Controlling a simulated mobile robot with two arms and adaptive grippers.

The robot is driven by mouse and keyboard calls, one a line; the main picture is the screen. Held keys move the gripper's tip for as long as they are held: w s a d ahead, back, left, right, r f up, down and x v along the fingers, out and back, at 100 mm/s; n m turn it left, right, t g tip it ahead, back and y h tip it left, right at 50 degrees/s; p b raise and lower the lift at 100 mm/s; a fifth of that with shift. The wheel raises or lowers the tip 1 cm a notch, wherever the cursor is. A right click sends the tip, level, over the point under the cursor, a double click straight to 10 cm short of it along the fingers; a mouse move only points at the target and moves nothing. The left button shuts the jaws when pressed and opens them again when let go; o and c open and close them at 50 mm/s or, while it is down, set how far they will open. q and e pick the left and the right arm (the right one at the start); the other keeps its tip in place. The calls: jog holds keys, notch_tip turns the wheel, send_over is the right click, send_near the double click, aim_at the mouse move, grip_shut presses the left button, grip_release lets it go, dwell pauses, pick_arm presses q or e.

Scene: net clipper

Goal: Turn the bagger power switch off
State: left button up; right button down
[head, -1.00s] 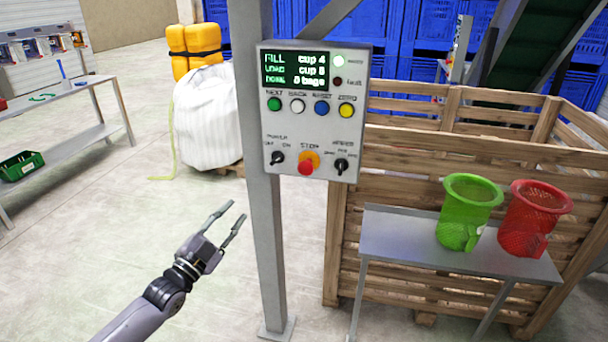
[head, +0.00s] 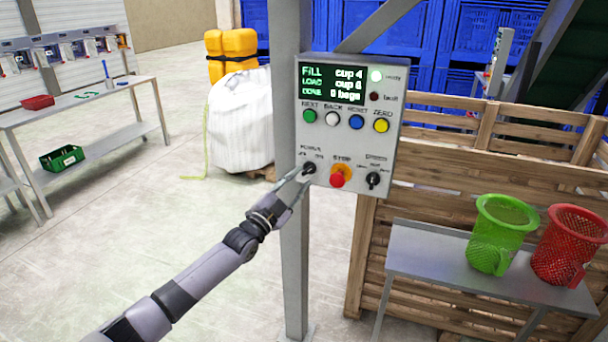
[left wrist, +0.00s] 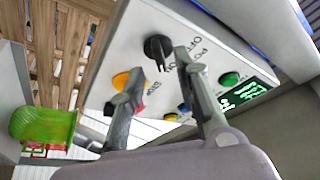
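The bagger control box (head: 357,146) is grey and fixed to a steel post. Its power switch (head: 309,168) is a small black knob at the lower left, below the POWER label. My left gripper (head: 300,173) is at the front of this knob, partly covering it. In the left wrist view the power switch (left wrist: 158,46) shows just beyond and between the two fingertips of my left gripper (left wrist: 160,70), which are apart. I cannot tell whether the fingers touch the knob or which position it points to. My right gripper is not in view.
A red stop button (head: 338,179) and a black speed knob (head: 373,180) sit right of the switch. Coloured buttons and a lit display (head: 331,83) are above. A small table (head: 440,262) with green and red baskets stands at right.

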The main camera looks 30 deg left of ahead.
aim_at(307, 172)
pick_arm(q)
jog(key=shift+x, duration=1.55)
jog(key=shift+c, duration=0.3)
grip_shut()
